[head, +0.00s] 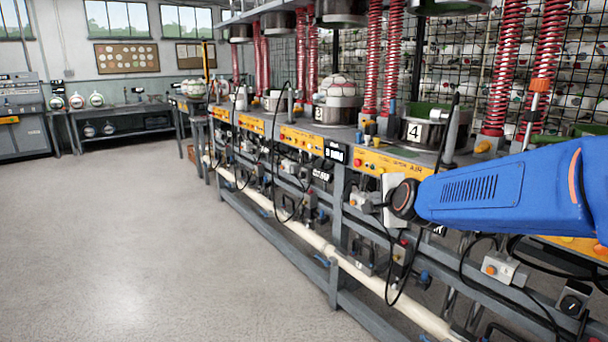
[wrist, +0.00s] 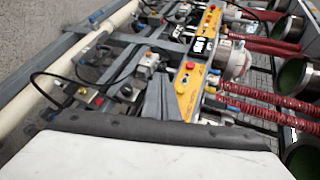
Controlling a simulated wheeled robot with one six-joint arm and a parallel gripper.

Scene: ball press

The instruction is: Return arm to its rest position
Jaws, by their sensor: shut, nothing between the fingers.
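My blue arm (head: 510,190) reaches in from the right in the head view, in front of the press row. Its dark end joint is near the panel of press 4 (head: 420,132). My gripper (wrist: 160,128) fills the bottom of the wrist view as a broad white piece with a dark front edge. It is shut and holds nothing. In the head view the fingertips cannot be made out clearly.
A row of presses with yellow control panels (head: 312,141), red coiled hoses (head: 374,60) and cables runs along the right. A white ball (head: 337,90) sits at press 3. A pale pipe (head: 335,252) runs low along the frame. The floor (head: 130,240) at left is clear.

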